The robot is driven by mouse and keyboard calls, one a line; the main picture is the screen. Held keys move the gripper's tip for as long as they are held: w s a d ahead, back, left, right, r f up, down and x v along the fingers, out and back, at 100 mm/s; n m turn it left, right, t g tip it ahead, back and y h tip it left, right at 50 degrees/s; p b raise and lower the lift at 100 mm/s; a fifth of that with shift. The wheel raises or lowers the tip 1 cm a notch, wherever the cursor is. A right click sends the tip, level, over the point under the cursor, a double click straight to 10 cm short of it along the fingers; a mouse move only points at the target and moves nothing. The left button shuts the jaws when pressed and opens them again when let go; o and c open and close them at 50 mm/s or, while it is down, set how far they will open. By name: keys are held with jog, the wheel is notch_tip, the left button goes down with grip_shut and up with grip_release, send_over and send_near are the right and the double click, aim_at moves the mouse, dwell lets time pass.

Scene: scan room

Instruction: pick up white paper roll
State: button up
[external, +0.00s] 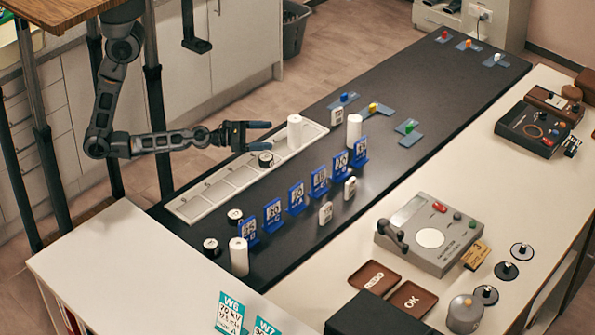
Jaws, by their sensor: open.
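Three upright white paper rolls show in the external view. One paper roll (294,133) stands on the long white sectioned tray, another (354,131) on the black mat to its right, and a third (239,257) at the near left end of the mat. My gripper (268,136) reaches in from the left, above the tray, with its fingers apart and empty. Its fingertips point right, at the first roll, and appear a little short of it. The exact depth between them is hard to tell.
A white sectioned tray (183,211) runs along the mat's left edge. A small black-sided round piece (265,160) sits just below my gripper. Several blue card stands (297,199) line the black mat (440,98). A grey device (429,235) stands on the white table at right.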

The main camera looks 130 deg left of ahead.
aim_at(300, 123)
jog(key=a+n, duration=0.1)
jog(key=a, duration=0.1)
jog(key=a+r+n, duration=0.1)
jog(key=a, duration=0.1)
jog(key=a+n+g, duration=0.1)
jog(key=a+n, duration=0.1)
jog(key=shift+a+r+y, duration=0.1)
jog(key=shift+r+y, duration=0.05)
jog(key=shift+y, duration=0.25)
jog(key=shift+w+a+p, duration=0.1)
jog(key=shift+a+p, duration=0.2)
jog(key=x, duration=0.7)
jog(key=shift+w+a+f, duration=0.1)
jog(key=shift+f, duration=0.25)
jog(key=c, duration=1)
jog(key=shift+c, duration=0.5)
jog(key=shift+r, duration=0.1)
